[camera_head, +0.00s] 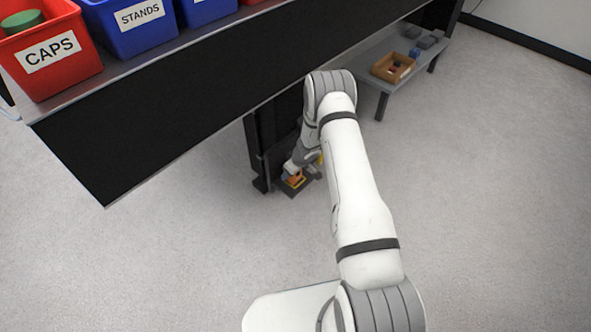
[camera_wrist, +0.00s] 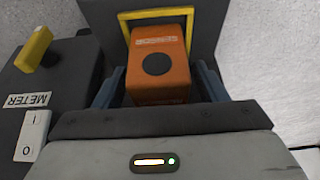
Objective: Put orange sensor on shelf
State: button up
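The orange sensor (camera_wrist: 160,88), a block with a black round spot and a label, is between the two blue fingers of my gripper (camera_wrist: 160,85) in the wrist view. One finger is close along each side; I cannot tell whether they touch it. A yellow frame (camera_wrist: 158,14) stands just beyond the sensor over a dark surface. In the head view the orange sensor (camera_head: 295,181) shows low near the floor, under my gripper (camera_head: 292,175). A low grey shelf (camera_head: 362,62) on legs stands at the upper right; I cannot tell whether it is the task's shelf.
A dark box labelled METER (camera_wrist: 60,75) with a yellow handle and a white switch is left of the gripper. A bench with a black front panel (camera_head: 150,130) carries red and blue bins (camera_head: 45,50). A small tray (camera_head: 392,67) and grey blocks occupy the low shelf. Floor right is clear.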

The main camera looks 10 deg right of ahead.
jog(key=shift+r+p, duration=0.4)
jog(key=shift+r, duration=0.1)
jog(key=s+a+r+m, duration=0.1)
jog(key=s+r, duration=0.3)
jog(key=r, duration=0.7)
jog(key=s+a+r+y+p, duration=0.1)
jog(key=s+r, duration=0.4)
jog(key=r, duration=0.6)
jog(key=s+a+r+m, duration=0.1)
jog(key=s+r, duration=0.3)
jog(key=r, duration=0.8)
jog(key=s+d+r+m+h, duration=0.1)
jog(key=s+r, duration=0.3)
jog(key=s, duration=0.4)
jog(key=s+d+r+m+g+h, duration=0.1)
jog(key=s+d+r+m, duration=0.1)
jog(key=s, duration=0.6)
jog(key=s+d+r+m+g+h, duration=0.1)
jog(key=s+r+m, duration=0.1)
jog(key=s+r, duration=0.3)
jog(key=s, duration=0.3)
jog(key=shift+s+d+r+h, duration=0.15)
jog(key=shift+s+r+h, duration=0.15)
jog(key=shift+s, duration=0.05)
